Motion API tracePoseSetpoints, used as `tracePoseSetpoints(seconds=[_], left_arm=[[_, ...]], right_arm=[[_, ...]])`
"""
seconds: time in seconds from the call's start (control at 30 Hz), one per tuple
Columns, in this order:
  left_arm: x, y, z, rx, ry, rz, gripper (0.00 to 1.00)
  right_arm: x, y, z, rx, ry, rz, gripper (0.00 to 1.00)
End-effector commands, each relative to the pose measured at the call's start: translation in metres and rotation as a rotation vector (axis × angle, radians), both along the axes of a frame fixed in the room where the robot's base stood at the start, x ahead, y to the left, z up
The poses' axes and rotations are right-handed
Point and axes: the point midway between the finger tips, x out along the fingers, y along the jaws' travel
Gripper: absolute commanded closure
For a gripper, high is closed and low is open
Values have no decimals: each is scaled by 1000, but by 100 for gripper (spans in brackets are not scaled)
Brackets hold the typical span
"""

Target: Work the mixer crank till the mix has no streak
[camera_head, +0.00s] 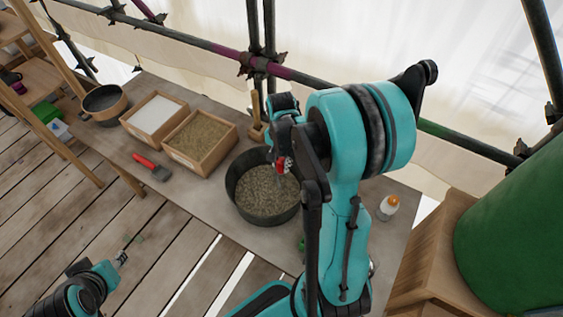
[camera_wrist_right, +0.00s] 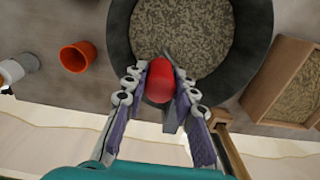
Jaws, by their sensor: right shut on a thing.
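The mixer tub (camera_head: 233,197) is a dark round pan on the bench, and it also shows in the wrist view (camera_wrist_right: 118,45). It holds a speckled grey-tan mix (camera_head: 262,197), with light and dark patches in the wrist view (camera_wrist_right: 190,30). My right gripper (camera_head: 283,166) is over the tub's far side. In the wrist view its fingers (camera_wrist_right: 160,85) are shut on the red crank knob (camera_wrist_right: 160,80). The rest of the crank is mostly hidden by the gripper. My left gripper (camera_head: 121,258) is low at the left, away from the tub; its jaw state is unclear.
Left of the tub are a tray of sandy grains (camera_head: 201,139), a tray of white powder (camera_head: 154,115), a round dark-bottomed container (camera_head: 103,103) and a red-handled tool (camera_head: 151,167). A white bottle (camera_head: 388,209) stands at right. An orange cup (camera_wrist_right: 77,57) shows in the wrist view.

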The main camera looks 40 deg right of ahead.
Motion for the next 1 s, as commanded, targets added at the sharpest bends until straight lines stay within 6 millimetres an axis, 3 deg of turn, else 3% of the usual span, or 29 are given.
tracePoseSetpoints(seconds=[0.37,1.0], left_arm=[[0,0,-6,0,0,0,62],[0,0,-17,0,0,0,62]], right_arm=[[8,14,0,0,0,-206,100],[44,41,0,0,0,-810,100]])
